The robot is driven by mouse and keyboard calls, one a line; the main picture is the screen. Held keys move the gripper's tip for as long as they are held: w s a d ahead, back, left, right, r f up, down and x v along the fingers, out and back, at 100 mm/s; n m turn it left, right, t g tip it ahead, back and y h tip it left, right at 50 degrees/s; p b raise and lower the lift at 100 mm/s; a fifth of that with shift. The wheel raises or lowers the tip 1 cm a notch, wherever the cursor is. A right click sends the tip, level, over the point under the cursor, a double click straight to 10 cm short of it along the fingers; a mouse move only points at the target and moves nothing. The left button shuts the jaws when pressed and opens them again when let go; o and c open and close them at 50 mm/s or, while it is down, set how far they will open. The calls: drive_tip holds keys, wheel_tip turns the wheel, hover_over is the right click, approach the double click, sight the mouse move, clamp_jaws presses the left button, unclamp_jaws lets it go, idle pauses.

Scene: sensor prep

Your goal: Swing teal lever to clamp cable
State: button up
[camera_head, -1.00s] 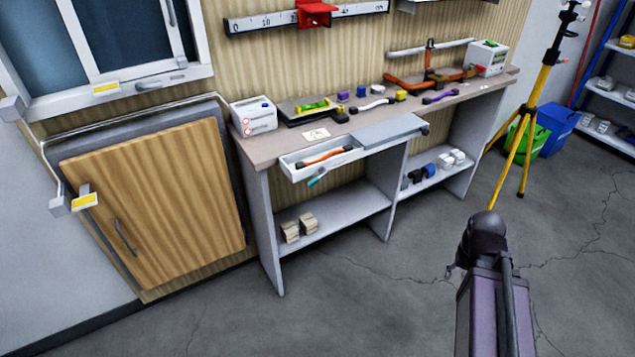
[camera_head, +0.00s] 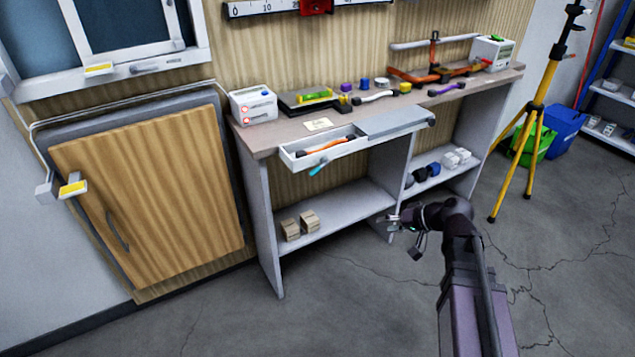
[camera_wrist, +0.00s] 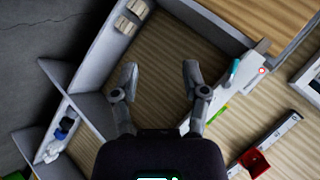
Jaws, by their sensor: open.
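The teal lever (camera_head: 318,168) sticks out at the front of a white open drawer tray (camera_head: 292,163) under the bench top. An orange cable (camera_head: 324,147) lies in the tray. In the wrist view the teal lever (camera_wrist: 233,70) shows right of my gripper, on the white tray (camera_wrist: 217,98). My gripper (camera_head: 393,221) is in front of the bench, below and right of the lever and apart from it. In the wrist view my gripper (camera_wrist: 160,80) has its fingers spread with nothing between them. Whether the lever touches the cable is too small to tell.
Wooden blocks (camera_head: 300,225) sit on the lower shelf. A yellow tripod (camera_head: 527,135) stands at right. The floor before the bench is clear.

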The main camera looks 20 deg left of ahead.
sight(316, 170)
drive_tip(key=w+a+r+t+y+b, duration=0.1)
drive_tip(key=w+a+r+y+b, duration=0.4)
drive_tip(key=a+y, duration=0.2)
drive_tip(key=shift+a+r+t, duration=0.2)
drive_tip(key=shift+a+t, duration=0.2)
drive_tip(key=shift+a, duration=0.85)
drive_tip(key=shift+w, duration=0.1)
drive_tip(key=x, duration=1.3)
drive_tip(key=shift+a+r, duration=0.2)
drive_tip(key=shift+a, duration=0.2)
clamp_jaws()
